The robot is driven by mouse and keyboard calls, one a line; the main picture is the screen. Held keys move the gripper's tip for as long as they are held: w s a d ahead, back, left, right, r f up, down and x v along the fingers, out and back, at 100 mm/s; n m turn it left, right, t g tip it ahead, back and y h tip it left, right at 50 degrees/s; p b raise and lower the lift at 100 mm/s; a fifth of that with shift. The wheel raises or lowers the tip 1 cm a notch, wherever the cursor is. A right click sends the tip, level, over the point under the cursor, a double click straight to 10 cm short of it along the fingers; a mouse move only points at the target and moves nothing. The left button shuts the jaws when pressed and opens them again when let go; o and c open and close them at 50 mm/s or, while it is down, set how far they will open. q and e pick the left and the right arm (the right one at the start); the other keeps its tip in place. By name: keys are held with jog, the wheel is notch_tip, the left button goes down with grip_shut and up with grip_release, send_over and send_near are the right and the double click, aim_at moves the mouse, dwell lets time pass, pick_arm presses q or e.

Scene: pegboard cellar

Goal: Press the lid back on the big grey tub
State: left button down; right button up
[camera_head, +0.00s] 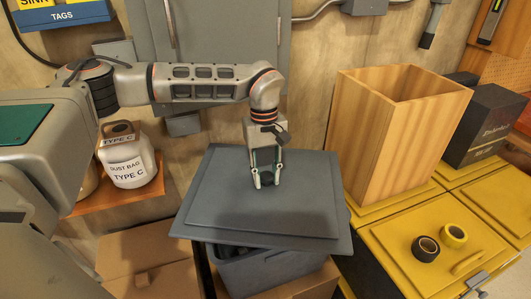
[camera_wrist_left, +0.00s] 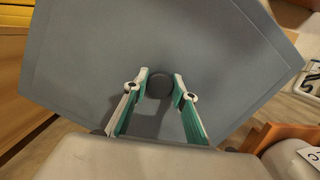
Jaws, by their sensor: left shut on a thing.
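The big grey tub (camera_head: 262,270) stands at the lower middle of the head view, with dark contents just showing under the lid's front edge. The grey lid (camera_head: 215,215) lies over the tub's top, turned and overhanging it, so that it does not line up with the rim. Its round dark knob (camera_wrist_left: 160,86) is at its middle. My left gripper (camera_head: 266,181) points down at the lid's middle and is shut on the knob. In the left wrist view the two fingers sit on either side of the knob. My right gripper is in neither view.
An open wooden box (camera_head: 385,150) stands close to the right of the lid, on yellow cases (camera_head: 400,245) with tape rolls (camera_head: 426,248). A white TYPE C container (camera_head: 130,160) is on a shelf at left. Cardboard boxes (camera_head: 140,250) lie at lower left. A grey cabinet (camera_head: 225,30) is behind.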

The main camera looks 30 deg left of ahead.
aim_at(267, 174)
pick_arm(q)
jog(key=w+n, duration=0.1)
jog(key=w+a+n+p, duration=0.1)
jog(key=n, duration=0.1)
jog(key=w+a+r+n, duration=0.1)
jog(key=w, duration=0.1)
jog(key=shift+n, duration=0.4)
jog(key=shift+w+a+h, duration=0.1)
jog(key=shift+w+h, duration=0.1)
jog(key=shift+h, duration=0.1)
jog(key=shift+f+n+b, duration=0.3)
jog(key=shift+f+b, duration=0.1)
jog(key=shift+f, duration=0.1)
notch_tip(267, 174, down, 3)
jog(key=b, duration=0.2)
jog(key=shift+r+b, duration=0.15)
jog(key=shift+b, duration=0.2)
jog(key=shift+f+b, duration=0.65)
jog(key=shift+f, duration=0.05)
jog(key=shift+w+f, duration=0.1)
jog(key=shift+f, duration=1.4)
jog(key=shift+f+p, duration=0.25)
jog(key=shift+p, duration=0.7)
